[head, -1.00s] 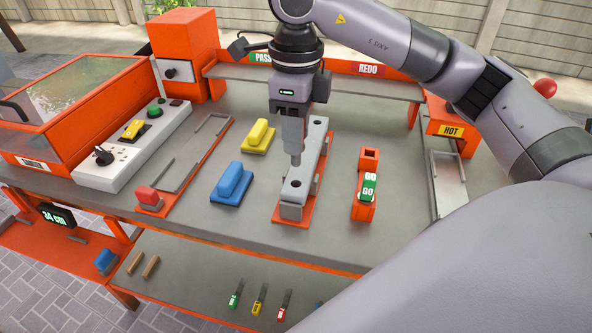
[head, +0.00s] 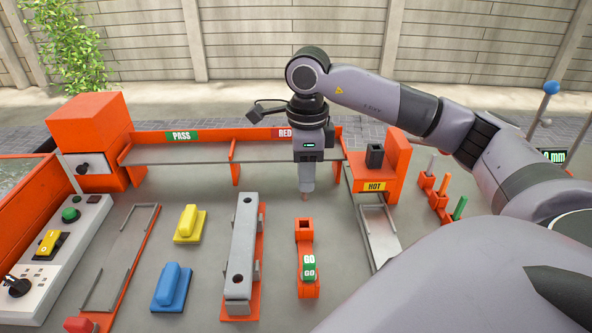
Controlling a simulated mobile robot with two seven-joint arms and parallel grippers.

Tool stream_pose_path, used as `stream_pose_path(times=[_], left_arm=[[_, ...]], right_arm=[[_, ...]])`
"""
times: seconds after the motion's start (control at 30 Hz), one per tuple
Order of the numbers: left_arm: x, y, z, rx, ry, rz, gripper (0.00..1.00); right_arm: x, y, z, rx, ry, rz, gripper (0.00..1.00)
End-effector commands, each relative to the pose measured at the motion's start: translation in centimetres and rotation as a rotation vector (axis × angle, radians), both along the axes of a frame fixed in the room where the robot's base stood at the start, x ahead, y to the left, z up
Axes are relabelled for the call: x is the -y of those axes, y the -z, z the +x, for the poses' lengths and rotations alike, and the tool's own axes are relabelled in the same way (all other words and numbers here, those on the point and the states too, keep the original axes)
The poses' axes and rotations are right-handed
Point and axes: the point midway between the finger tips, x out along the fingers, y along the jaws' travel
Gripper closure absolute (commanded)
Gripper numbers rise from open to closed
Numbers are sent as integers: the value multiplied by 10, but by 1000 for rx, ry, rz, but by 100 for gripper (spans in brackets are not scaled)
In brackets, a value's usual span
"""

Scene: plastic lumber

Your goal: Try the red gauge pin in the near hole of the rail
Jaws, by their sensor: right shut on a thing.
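The grey rail (head: 243,245) lies lengthwise on an orange base on the bench. Its near hole (head: 238,279) and far hole (head: 247,199) show as dark spots, both uncovered. My right gripper (head: 306,190) points down, right of the rail's far end and behind the orange gauge holder (head: 307,290). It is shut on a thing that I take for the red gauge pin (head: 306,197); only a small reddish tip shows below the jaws. The holder has a green GO piece (head: 309,267) in its near part and an open far socket (head: 304,226). My left gripper is not in view.
Blue (head: 171,288) and yellow (head: 190,223) blocks stand left of the rail. A grey metal tray (head: 379,235) and the HOT stand (head: 375,187) are on the right. PASS and REDO shelves (head: 185,148) run along the back. Small orange stands (head: 440,199) stand far right.

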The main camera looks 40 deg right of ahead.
Motion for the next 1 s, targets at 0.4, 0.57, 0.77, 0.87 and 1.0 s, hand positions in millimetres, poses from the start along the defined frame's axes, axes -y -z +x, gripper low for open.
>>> stream_pose_path(times=[0.4, 0.57, 0.77, 0.87, 1.0], left_arm=[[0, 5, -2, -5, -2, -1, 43], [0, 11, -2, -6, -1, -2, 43], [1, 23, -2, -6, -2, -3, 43], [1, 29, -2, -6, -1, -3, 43], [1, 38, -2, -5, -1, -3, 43]], right_arm=[[0, 3, 0, 0, 1, 0, 100], [0, 11, 0, 0, 1, 0, 100], [0, 27, 0, 0, 1, 0, 100], [0, 35, 0, -1, 1, -1, 100], [0, 46, 0, -1, 1, -1, 100]])
